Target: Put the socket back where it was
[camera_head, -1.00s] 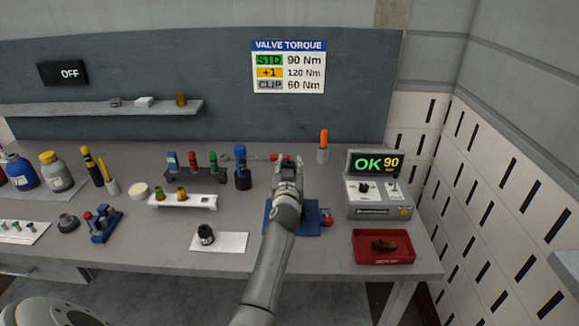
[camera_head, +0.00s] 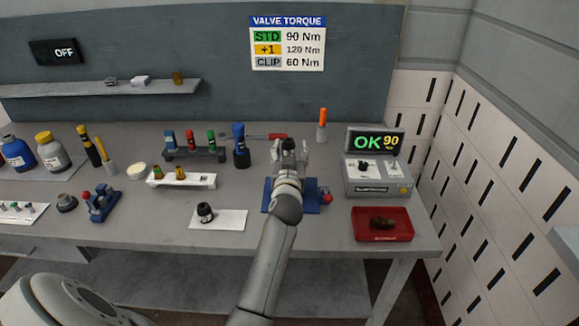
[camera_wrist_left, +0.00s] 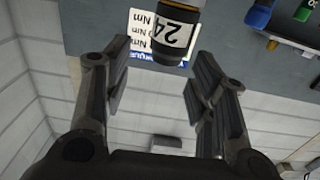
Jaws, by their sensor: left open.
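My left gripper (camera_head: 290,152) is open above the back right part of the bench, fingers pointing away from the head. In the left wrist view its two fingers (camera_wrist_left: 155,80) stand wide apart. A grey cylindrical socket (camera_wrist_left: 174,35) with a white band marked 24 and a dark end sits between and beyond the fingertips, with gaps on both sides. In the head view a dark piece (camera_head: 288,145) shows between the fingers, mostly hidden. A black socket (camera_head: 205,211) stands on a white mat (camera_head: 233,220). My right gripper is out of view.
A dark rack (camera_head: 194,154) holds several coloured sockets, with a blue-topped tool (camera_head: 240,150) beside it. A white holder (camera_head: 200,182) stands in front. A blue block (camera_head: 311,205) lies under my arm. The OK 90 tester (camera_head: 377,188) and red tray (camera_head: 366,231) are at right.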

